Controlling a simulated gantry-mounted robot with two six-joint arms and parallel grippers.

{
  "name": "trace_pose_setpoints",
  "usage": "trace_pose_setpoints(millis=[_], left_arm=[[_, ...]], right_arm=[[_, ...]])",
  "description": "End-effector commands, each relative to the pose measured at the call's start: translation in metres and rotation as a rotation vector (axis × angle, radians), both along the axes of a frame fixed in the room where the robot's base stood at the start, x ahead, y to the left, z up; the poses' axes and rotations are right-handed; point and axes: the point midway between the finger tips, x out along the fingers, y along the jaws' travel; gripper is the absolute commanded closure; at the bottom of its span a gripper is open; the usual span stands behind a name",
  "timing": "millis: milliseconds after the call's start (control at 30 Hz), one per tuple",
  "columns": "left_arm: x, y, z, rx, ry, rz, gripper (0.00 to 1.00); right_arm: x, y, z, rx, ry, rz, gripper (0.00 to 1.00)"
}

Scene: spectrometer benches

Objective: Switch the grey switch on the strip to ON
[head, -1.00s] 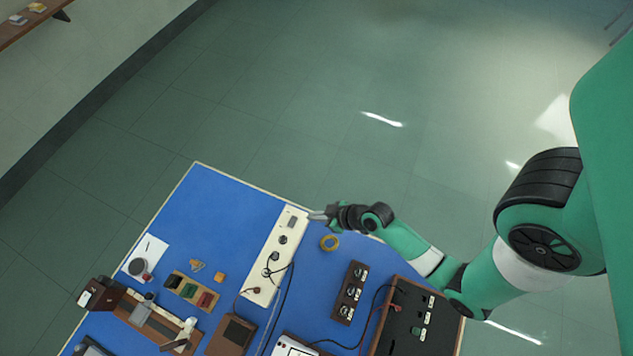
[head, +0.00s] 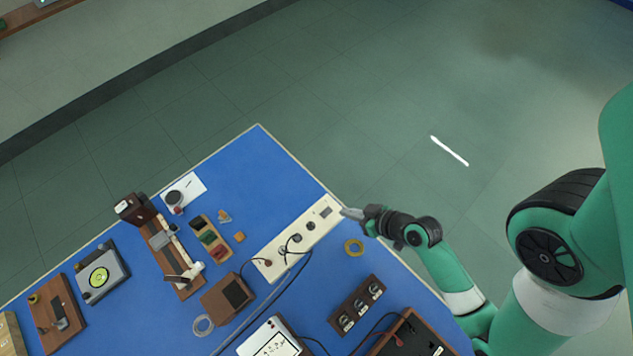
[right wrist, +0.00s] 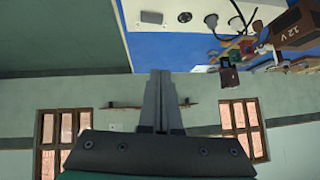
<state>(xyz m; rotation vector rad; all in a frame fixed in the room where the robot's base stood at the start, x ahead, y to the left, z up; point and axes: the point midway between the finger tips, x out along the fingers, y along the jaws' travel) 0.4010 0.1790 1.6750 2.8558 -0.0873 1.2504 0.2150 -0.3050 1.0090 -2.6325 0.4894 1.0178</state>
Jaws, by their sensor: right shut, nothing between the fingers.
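The cream power strip (head: 273,254) lies on the blue bench top, with several round sockets along it. The grey switch (head: 326,212) is at the strip's far right end, and it also shows in the right wrist view (right wrist: 152,17). Whether it stands at ON or OFF is too small to tell. My right gripper (head: 345,212) is shut and empty, its fingertips just to the right of the strip's switch end. In the right wrist view the closed fingers (right wrist: 160,76) point up toward the strip, below the switch; contact cannot be made out. My left gripper is not in view.
Black cables run from the strip across the bench. A brown socket block (head: 357,305) and a white meter (head: 272,340) stand nearer. The bench's far right edge is close to the strip, with open floor beyond.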

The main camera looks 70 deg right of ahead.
Motion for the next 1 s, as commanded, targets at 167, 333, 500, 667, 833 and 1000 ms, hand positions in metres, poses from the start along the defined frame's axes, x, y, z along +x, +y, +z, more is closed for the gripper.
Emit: trace_pose_setpoints(millis=[167, 333, 500, 667, 833, 1000], left_arm=[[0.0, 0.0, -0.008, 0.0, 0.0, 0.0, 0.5], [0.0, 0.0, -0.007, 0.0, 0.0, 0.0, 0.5], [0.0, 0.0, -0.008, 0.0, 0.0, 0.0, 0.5], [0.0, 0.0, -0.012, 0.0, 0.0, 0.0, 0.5], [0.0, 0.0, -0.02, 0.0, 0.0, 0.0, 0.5], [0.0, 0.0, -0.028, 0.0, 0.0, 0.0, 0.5]], right_arm=[[-0.011, -0.002, -0.013, 0.014, 0.015, -0.039, 1.0], [-0.01, -0.002, -0.012, 0.014, 0.015, -0.037, 1.0], [-0.007, -0.003, -0.017, 0.013, 0.015, -0.035, 1.0], [0.01, -0.007, -0.033, 0.012, 0.015, -0.03, 1.0], [0.034, -0.016, -0.06, 0.012, 0.014, -0.033, 1.0], [0.059, -0.024, -0.085, 0.013, 0.014, -0.033, 1.0]])
